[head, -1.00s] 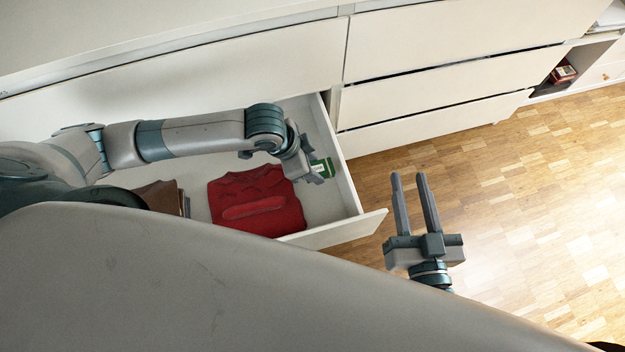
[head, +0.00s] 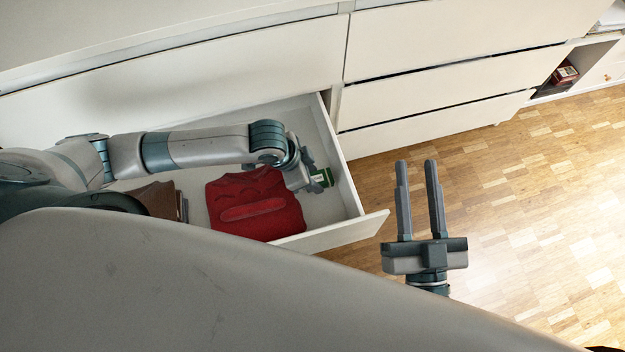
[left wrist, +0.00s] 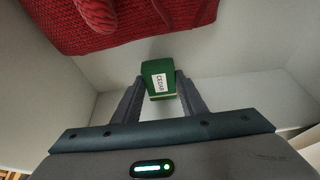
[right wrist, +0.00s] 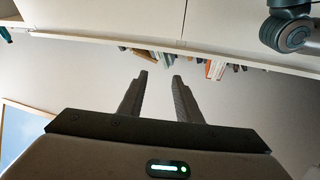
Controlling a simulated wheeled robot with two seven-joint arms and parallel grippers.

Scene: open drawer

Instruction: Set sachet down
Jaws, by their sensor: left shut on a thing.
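A green sachet (left wrist: 158,72) with a white label reading CEDAR is between the fingertips of my left gripper (left wrist: 158,88) in the left wrist view. The gripper is shut on it. In the head view the sachet (head: 322,177) shows at the right side of the open drawer (head: 335,232), beside the folded red sweater (head: 285,215). I cannot tell whether the sachet touches the drawer floor. My right gripper (head: 416,165) is open and empty, out over the wooden floor; its parted fingers (right wrist: 160,80) also show in the right wrist view.
A brown folded garment (head: 158,198) lies in the drawer left of the sweater, partly hidden by my body. The drawer's right wall (head: 340,160) is close to the sachet. Shut white drawers (head: 440,90) stand behind. Wooden floor (head: 530,210) is clear at right.

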